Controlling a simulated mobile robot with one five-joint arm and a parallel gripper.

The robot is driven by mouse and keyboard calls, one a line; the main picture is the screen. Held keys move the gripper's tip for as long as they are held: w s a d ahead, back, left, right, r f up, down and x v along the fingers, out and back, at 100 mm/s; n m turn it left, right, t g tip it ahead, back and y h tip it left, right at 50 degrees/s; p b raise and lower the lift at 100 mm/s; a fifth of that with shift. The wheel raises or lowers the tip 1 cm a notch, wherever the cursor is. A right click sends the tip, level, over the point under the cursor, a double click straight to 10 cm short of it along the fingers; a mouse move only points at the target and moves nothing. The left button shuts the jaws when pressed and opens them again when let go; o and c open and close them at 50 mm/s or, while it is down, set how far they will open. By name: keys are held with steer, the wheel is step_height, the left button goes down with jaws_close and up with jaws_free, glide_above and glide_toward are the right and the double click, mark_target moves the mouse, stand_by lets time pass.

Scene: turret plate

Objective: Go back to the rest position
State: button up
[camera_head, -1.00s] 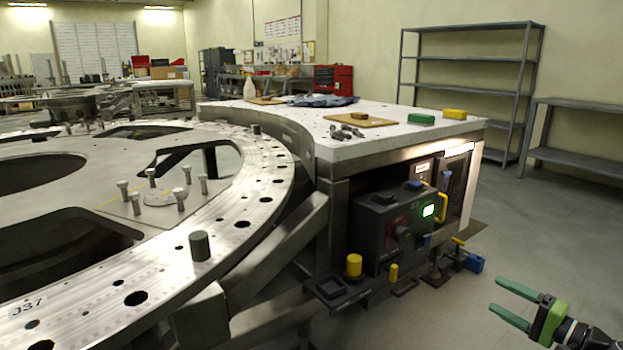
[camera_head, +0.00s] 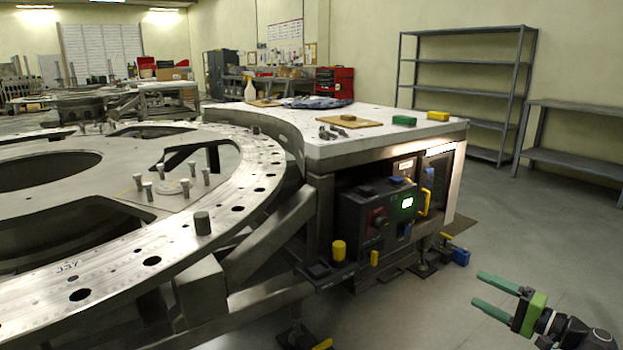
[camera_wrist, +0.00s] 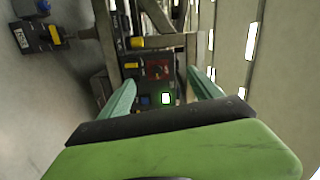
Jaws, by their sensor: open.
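My gripper (camera_head: 497,296) is at the lower right of the head view, over bare floor. Its two green fingers are apart, with nothing between them. It stands clear to the right of the worktable and the control box. In the wrist view my gripper (camera_wrist: 160,92) is also open, and the control box (camera_wrist: 150,75) with its lit green screen shows beyond the fingers, at a distance.
The turret plate (camera_head: 150,262) fills the left, with a dark cylinder (camera_head: 202,223) standing on its ring. The white worktable (camera_head: 375,148) carries a green block (camera_head: 404,121) and a yellow block (camera_head: 438,116). Grey shelves (camera_head: 465,90) stand behind. The floor at right is clear.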

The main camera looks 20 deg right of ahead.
steer(key=w+a+r+n+g+y+p, duration=0.25)
steer(key=w+a+r+p, duration=0.4)
steer(key=a, duration=0.35)
steer(key=w+a+r+n+g+y+p, duration=0.25)
steer(key=w+a+r+p, duration=0.35)
steer(key=a, duration=0.4)
steer(key=w+a+r+n+g+y+p, duration=0.2)
steer(key=w+a+r+g+p, duration=0.15)
steer(key=w+a+p, duration=0.55)
steer(key=s+a+r+n+g+h+p, duration=0.2)
steer(key=s+a+n+g+h+p, duration=0.15)
steer(key=a+p, duration=0.8)
steer(key=s+a+r+n+g+h+p, duration=0.25)
steer(key=a+g+p, duration=0.35)
steer(key=a, duration=1)
steer(key=d+f+t+h, duration=0.1)
steer(key=d+f+h, duration=0.2)
steer(key=d+h, duration=0.3)
steer(key=d, duration=0.3)
steer(key=shift+f+h, duration=0.35)
steer(key=shift+h, duration=0.05)
steer(key=shift+w, duration=0.1)
